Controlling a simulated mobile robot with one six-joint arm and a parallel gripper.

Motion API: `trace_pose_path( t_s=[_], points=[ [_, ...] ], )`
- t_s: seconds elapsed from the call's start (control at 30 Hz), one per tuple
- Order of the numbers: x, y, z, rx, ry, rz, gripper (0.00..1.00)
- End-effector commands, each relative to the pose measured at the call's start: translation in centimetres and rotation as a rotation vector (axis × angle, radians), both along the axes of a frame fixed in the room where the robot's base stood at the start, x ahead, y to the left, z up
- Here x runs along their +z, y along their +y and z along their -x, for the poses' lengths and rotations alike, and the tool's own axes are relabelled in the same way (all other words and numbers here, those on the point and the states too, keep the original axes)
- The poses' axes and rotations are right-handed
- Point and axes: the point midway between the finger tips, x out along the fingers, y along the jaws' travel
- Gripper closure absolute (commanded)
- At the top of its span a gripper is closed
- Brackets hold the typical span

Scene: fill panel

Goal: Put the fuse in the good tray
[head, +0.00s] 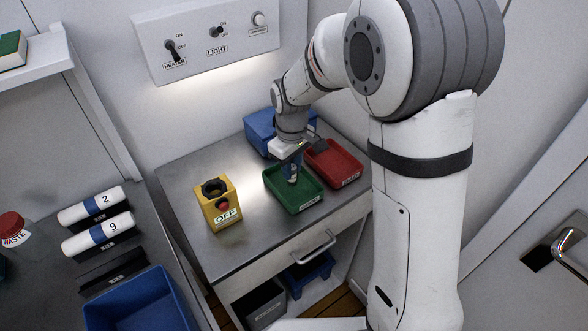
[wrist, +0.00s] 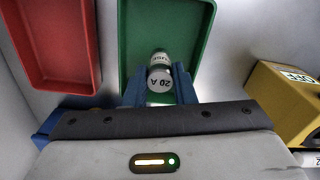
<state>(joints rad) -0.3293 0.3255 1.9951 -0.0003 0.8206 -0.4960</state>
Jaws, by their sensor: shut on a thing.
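In the head view my gripper (head: 291,170) points down over the green tray (head: 296,206), and the fuse is mostly hidden there. The green tray also shows behind the fuse in the wrist view (wrist: 190,30). I cannot tell whether the fuse touches the tray floor. The tray's label is too small to read.
A red tray (head: 341,166) stands right beside the green one. A blue bin (head: 259,131) is behind them. A yellow box (head: 206,205) with a red button and an "OFF" label stands to the left. The metal top in front of it is clear.

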Motion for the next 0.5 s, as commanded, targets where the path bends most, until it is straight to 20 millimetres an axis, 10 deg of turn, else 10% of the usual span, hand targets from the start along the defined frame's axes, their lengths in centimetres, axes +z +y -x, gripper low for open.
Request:
trace_pose_path(
  t_s=[0.47,0.5],
  points=[
    [-2.0,-0.1,0.0,-0.002,0.0,0.0,1.0],
    [-1.8,-0.1,0.0,-0.002,0.0,0.0,0.73]
  ],
)
